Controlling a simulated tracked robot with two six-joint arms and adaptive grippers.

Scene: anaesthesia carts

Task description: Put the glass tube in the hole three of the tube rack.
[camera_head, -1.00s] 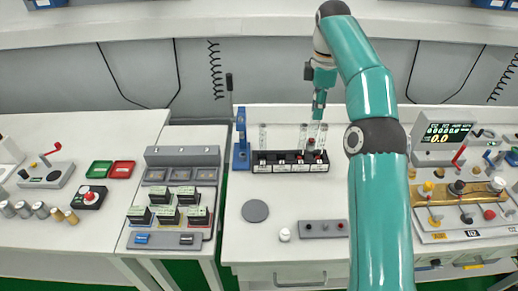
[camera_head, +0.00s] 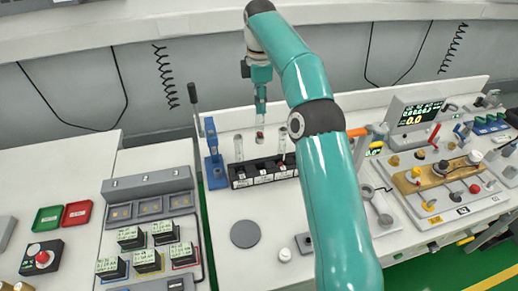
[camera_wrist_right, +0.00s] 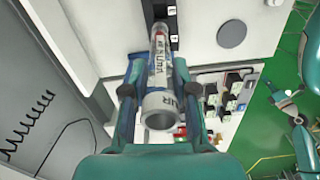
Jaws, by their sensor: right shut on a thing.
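My right gripper (camera_head: 260,90) is shut on the glass tube (camera_head: 260,135), a clear tube with a red part low down. It holds the tube roughly upright, and the tube's lower end appears above the black tube rack (camera_head: 240,184). In the right wrist view the tube (camera_wrist_right: 158,75), with its printed label, lies between the fingers of my right gripper (camera_wrist_right: 155,90). Part of the rack (camera_wrist_right: 173,24) shows beyond it. Other clear tubes stand in the rack, one at the left (camera_head: 238,148) and one at the right (camera_head: 282,143). My left gripper cannot be made out clearly.
A blue stand (camera_head: 213,158) is close to the rack's left. A grey disc (camera_head: 245,234) and a small white knob (camera_head: 285,254) are in front. My right arm hides the bench right of the rack. A control panel (camera_head: 440,185) stands farther right.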

